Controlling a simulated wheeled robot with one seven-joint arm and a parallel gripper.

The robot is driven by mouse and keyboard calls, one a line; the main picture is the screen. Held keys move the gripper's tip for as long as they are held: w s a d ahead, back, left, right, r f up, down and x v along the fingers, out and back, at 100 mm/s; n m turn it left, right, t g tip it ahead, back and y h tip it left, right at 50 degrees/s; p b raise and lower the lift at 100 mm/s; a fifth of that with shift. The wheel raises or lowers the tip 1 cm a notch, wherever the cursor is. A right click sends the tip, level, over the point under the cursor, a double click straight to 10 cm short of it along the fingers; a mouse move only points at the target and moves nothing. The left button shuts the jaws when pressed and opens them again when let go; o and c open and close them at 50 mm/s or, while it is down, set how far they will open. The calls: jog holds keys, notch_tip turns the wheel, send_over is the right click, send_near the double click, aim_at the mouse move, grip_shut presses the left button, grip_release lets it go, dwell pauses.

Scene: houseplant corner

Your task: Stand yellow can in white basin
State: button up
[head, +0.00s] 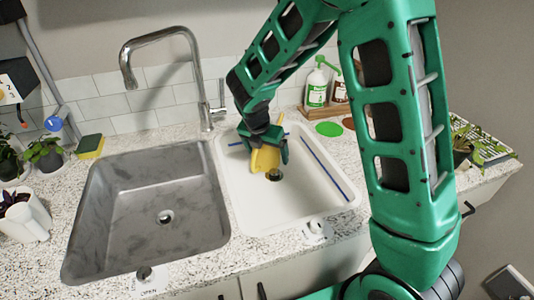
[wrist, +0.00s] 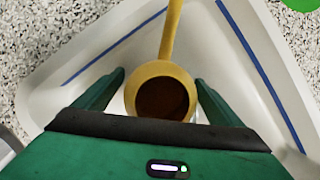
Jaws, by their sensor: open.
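The yellow can (head: 265,158) is inside the white basin (head: 318,205), towards its back left, near the drain. In the wrist view the yellow can (wrist: 162,72) shows from above with a dark round opening and its spout pointing up the picture. It looks upright; its base is hidden, so I cannot tell whether it touches the basin floor. My gripper (head: 266,140) is open, reaching down into the basin. In the wrist view its fingers (wrist: 160,85) stand on either side of the can, with a visible gap at the right finger. The white basin (wrist: 225,60) has blue stripes on its walls.
A grey metal sink (head: 120,200) lies left of the basin, with a tall faucet (head: 195,75) behind. A yellow-green sponge (head: 90,146), potted plants (head: 45,153) and a white pot (head: 27,220) stand at left. Bottles (head: 317,85) stand behind the basin; a green disc (head: 329,129) lies nearby.

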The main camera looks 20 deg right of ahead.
jog(key=v, duration=1.2)
